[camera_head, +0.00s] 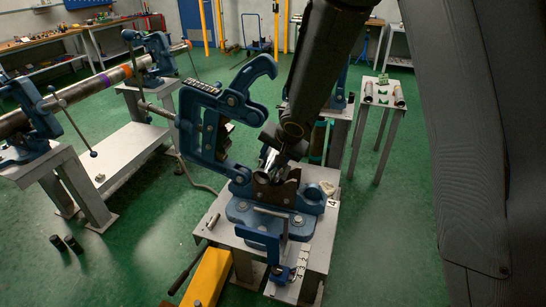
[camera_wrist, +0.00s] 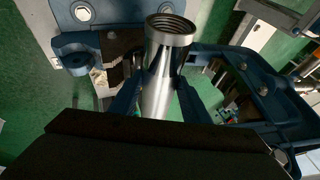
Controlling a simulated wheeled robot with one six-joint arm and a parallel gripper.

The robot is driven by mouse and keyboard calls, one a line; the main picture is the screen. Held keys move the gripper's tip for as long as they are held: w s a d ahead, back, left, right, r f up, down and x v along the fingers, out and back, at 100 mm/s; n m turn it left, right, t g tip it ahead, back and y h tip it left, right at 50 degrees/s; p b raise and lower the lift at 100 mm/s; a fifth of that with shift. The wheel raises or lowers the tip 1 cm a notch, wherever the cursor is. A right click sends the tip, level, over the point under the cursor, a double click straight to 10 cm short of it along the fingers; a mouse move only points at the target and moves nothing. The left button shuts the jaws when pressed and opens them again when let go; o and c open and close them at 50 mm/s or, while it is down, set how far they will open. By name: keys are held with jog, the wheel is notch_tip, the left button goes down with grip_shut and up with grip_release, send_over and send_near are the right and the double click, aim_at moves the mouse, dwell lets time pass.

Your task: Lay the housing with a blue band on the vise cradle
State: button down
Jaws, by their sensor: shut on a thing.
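My gripper (camera_head: 272,152) is shut on a shiny steel housing (camera_wrist: 162,92), a tube with a threaded open mouth facing up in the wrist view. The fingers lie on both sides of it. No blue band shows on the visible part; its lower part is hidden behind the dark gripper body. In the head view the housing (camera_head: 267,158) is mostly hidden by the wrist, at the brown cradle (camera_head: 287,193) of the blue vise (camera_head: 245,212). The cradle also shows in the wrist view (camera_wrist: 122,45). I cannot tell whether housing and cradle touch.
The vise's hooked upper arm (camera_head: 262,72) stands swung open, left of my arm. A small stand (camera_head: 385,92) at the right carries other tubes. A yellow bar (camera_head: 208,278) is at the front. A long pipe (camera_head: 85,88) lies in vises at the left.

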jog(key=shift+s+a+b, duration=0.15)
jog(key=shift+s+b, duration=0.1)
jog(key=shift+b, duration=0.25)
notch_tip(320, 180, down, 8)
jog(key=b, duration=0.8)
jog(key=shift+r, duration=0.2)
jog(key=shift+f, duration=0.55)
dwell(1.1)
jog(key=c, duration=0.9)
grip_release()
jog(key=shift+s, duration=0.1)
jog(key=p+v, duration=0.3)
jog(key=v, duration=0.4)
jog(key=shift+s+r, duration=0.15)
jog(key=shift+r, duration=0.15)
